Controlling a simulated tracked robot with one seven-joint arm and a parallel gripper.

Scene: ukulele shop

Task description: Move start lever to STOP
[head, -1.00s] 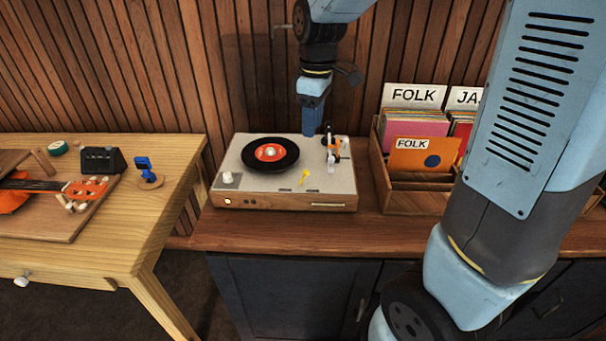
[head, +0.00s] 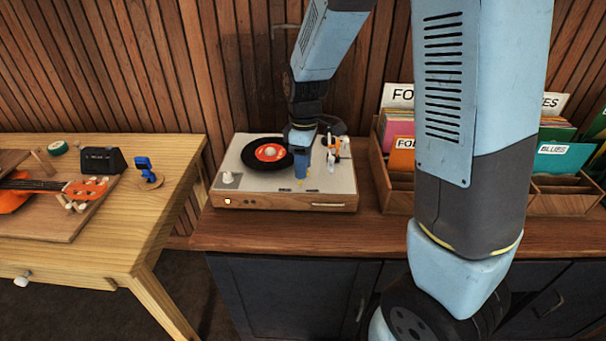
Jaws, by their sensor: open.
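The turntable (head: 235,203) stands on the dark wooden cabinet, with a black record (head: 250,152) with an orange-red label on its platter. The yellow start lever, which showed on the deck's front right part earlier, is now mostly hidden behind my gripper; which mark it points to cannot be read. My gripper (head: 300,178) points down over that front right part, at or very near the lever; contact cannot be told. It is open, and nothing shows in it. The tonearm (head: 331,160) stands just right of my gripper.
A wooden record crate (head: 398,202) with labelled dividers stands right of the turntable, partly behind my arm. At left a light wooden table (head: 140,215) holds an orange ukulele (head: 30,187), a black box (head: 103,160) and a blue clip-like device (head: 146,170).

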